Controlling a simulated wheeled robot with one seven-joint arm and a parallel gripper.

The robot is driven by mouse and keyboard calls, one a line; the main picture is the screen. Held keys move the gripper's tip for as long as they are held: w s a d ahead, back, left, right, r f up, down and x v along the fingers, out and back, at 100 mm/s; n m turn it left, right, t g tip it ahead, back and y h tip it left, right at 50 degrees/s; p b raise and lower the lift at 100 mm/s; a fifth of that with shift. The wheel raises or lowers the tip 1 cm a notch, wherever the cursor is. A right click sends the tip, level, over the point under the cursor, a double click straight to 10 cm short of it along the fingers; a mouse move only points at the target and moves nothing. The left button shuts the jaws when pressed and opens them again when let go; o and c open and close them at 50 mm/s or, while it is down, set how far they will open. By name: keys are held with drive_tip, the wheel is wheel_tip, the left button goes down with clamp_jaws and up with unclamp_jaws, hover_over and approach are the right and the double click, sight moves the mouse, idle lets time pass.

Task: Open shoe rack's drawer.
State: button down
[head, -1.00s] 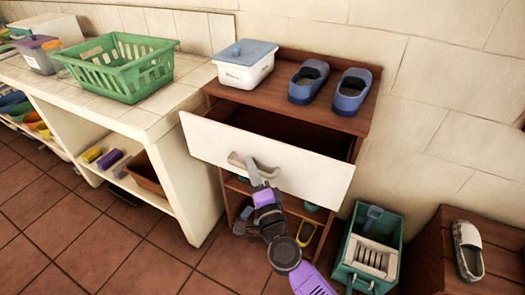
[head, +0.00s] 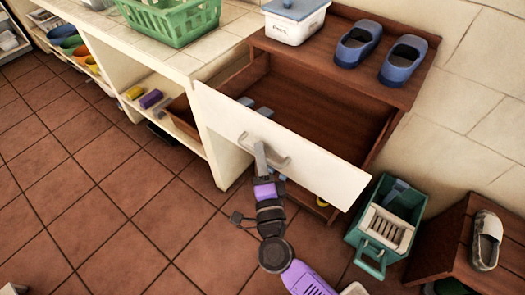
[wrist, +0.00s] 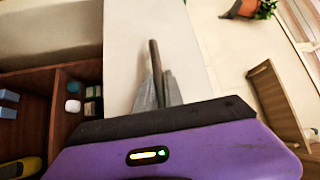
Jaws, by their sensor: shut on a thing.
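The shoe rack (head: 400,32) is a brown wooden cabinet against the wall. Its drawer (head: 318,112) is pulled far out, with a white front panel (head: 325,168) and a grey handle (head: 281,160). Inside the drawer, small blue-grey objects (head: 262,110) lie near the left end; the rest of its visible floor is bare. My gripper (head: 262,158) is shut on the handle at the middle of the panel. In the wrist view the gripper's fingers (wrist: 158,92) close around the handle bar (wrist: 155,60) in front of the white panel.
On the rack top stand a white box with a blue lid (head: 295,20) and a pair of blue shoes (head: 358,44). A teal crate (head: 365,255) stands on the floor to the right, near a wooden box with a shoe (head: 487,240). The counter with a green basket (head: 170,22) is left. Tiled floor at left is clear.

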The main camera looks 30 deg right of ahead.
drive_tip(key=c, duration=1.7)
unclamp_jaws()
drive_tip(key=shift+b+v, duration=0.3)
drive_tip(key=shift+v, duration=3.65)
drive_tip(key=s+a+r+n+t+y+p, duration=0.1)
drive_tip(key=s+a+r+n+t+y, duration=0.2)
drive_tip(key=s+r+n+y, duration=0.6)
drive_tip(key=s+d+n+g+p, duration=0.1)
drive_tip(key=s+n+g, duration=0.1)
drive_tip(key=s+n, duration=0.2)
drive_tip(key=s+d+n+g+p, duration=0.1)
drive_tip(key=s+n+g, duration=0.1)
drive_tip(key=s+n, duration=0.2)
drive_tip(key=s+d+r+n+g+p, duration=0.1)
drive_tip(key=s+n, duration=0.3)
drive_tip(key=s, duration=0.4)
drive_tip(key=shift+d+g+h, duration=0.2)
drive_tip(key=shift+g+h, duration=0.2)
